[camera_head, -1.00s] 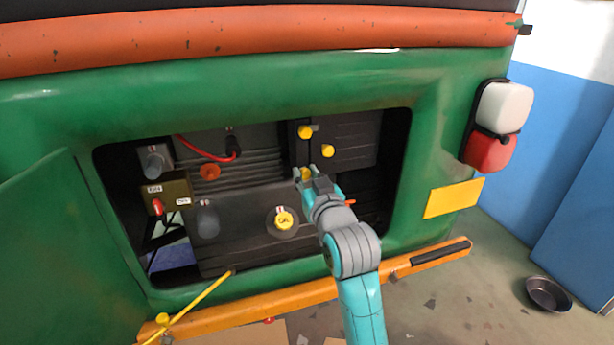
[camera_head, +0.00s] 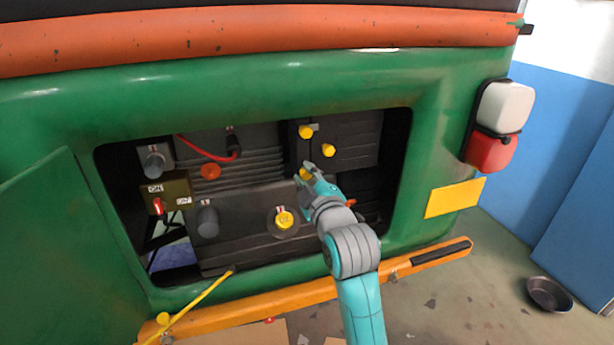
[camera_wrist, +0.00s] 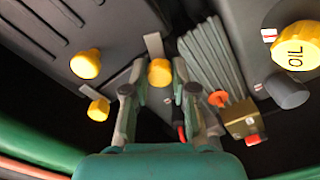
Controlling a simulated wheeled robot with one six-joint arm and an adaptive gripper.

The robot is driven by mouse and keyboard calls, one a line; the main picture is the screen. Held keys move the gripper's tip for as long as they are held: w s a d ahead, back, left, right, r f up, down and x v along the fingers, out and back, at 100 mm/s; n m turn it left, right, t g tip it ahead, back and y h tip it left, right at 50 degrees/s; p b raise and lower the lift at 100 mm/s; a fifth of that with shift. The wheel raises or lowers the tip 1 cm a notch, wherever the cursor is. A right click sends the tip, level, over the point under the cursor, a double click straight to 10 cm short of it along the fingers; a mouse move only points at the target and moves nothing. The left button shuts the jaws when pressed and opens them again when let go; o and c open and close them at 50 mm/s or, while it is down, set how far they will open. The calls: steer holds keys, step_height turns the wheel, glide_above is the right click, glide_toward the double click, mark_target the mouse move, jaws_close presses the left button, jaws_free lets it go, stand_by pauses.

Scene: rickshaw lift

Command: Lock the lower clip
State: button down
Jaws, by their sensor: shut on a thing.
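The lower clip has a round yellow knob; in the wrist view the knob (camera_wrist: 160,72) sits between my fingertips, with a grey metal tab (camera_wrist: 153,45) sticking out past it. In the head view the lower clip (camera_head: 306,174) is partly covered by my fingers. My gripper (camera_head: 304,173) reaches into the engine bay from the lower right, its fingers on either side of the knob; they also show in the wrist view (camera_wrist: 158,88), shut on it. The upper clip's yellow knob (camera_head: 305,131) is above, with its grey tab pointing right.
Another yellow knob (camera_head: 328,150) is on the dark box at right. A yellow oil cap (camera_head: 284,220) is below left. An orange cap (camera_head: 210,172), a red cable (camera_head: 205,150) and a switch box (camera_head: 172,192) are left. The green body frame (camera_head: 255,118) surrounds the opening.

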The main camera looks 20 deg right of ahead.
steer(key=shift+n, duration=2.3)
steer(key=shift+f, duration=0.1)
steer(key=c, duration=0.9)
jaws_free()
steer(key=shift+c, duration=0.2)
steer(key=shift+s, duration=0.1)
steer(key=s, duration=1.2)
steer(key=shift+w, duration=0.1)
